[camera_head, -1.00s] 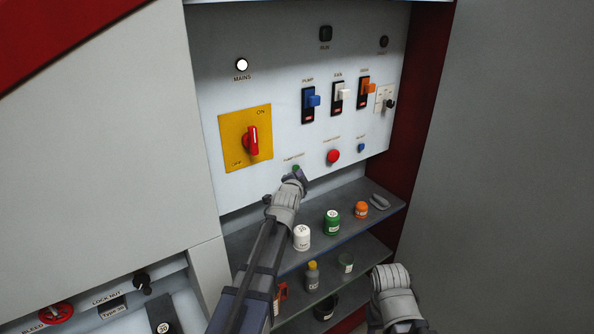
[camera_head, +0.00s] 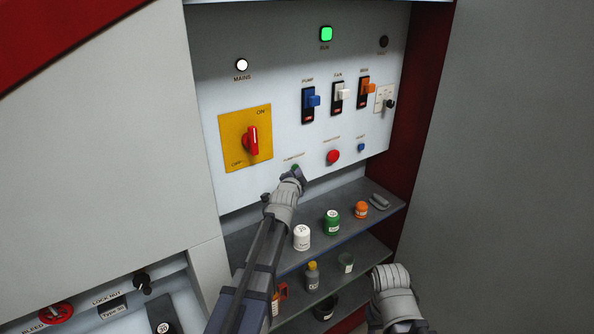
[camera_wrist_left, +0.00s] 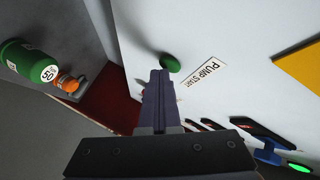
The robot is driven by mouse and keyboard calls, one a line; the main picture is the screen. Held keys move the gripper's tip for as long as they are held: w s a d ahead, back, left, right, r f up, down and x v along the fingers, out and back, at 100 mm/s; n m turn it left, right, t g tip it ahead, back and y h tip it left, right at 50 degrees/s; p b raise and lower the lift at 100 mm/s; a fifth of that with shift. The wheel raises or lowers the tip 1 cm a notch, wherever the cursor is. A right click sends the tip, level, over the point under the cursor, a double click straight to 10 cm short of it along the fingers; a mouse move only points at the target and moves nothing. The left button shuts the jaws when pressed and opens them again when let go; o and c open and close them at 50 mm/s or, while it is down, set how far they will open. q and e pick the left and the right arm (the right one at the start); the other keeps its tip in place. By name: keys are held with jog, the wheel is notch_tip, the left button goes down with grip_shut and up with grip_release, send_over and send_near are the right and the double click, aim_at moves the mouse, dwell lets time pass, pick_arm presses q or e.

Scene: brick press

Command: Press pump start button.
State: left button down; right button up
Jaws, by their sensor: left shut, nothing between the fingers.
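The green pump start button (camera_head: 295,168) is low on the white control panel (camera_head: 215,60), partly hidden behind my left gripper (camera_head: 298,175). In the left wrist view the button (camera_wrist_left: 170,63) sits beside the label "PUMP START" (camera_wrist_left: 204,73). My left gripper (camera_wrist_left: 158,80) is shut and empty, its tips at or very near the button; I cannot tell whether they touch it. The RUN lamp (camera_head: 326,34) at the top of the panel is lit green. Of my right arm (camera_head: 394,292), only a grey part shows at the bottom; its fingers are not visible.
A red button (camera_head: 333,156) and a small blue button (camera_head: 361,148) are to the right. Above are blue (camera_head: 313,100), white (camera_head: 344,94) and orange (camera_head: 368,87) switches and a red rotary switch (camera_head: 252,141). Shelves with jars, including a green one (camera_head: 332,223), lie below.

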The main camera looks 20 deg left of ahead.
pick_arm(q)
jog(key=shift+s+d, duration=0.6)
jog(key=shift+d, duration=0.1)
jog(key=shift+s+d, duration=0.8)
jog(key=shift+d, duration=0.2)
jog(key=shift+s+d, duration=0.75)
jog(key=shift+d, duration=0.25)
jog(key=s+d+f+n+g+h, duration=0.1)
jog(key=s+d+f+n+g, duration=0.1)
jog(key=s+d+f+g, duration=0.35)
jog(key=s+d+f+n+g, duration=0.2)
jog(key=s+d+f, duration=0.3)
jog(key=s+f, duration=0.3)
jog(key=s+d+f+n+g, duration=0.1)
jog(key=s+g, duration=0.3)
jog(key=s, duration=0.6)
jog(key=s+d+f+n+g, duration=0.1)
jog(key=s+d+g, duration=0.3)
jog(key=s, duration=0.6)
jog(key=shift+s+d+f, duration=0.2)
jog(key=shift+s+f, duration=0.1)
jog(key=shift+f, duration=0.4)
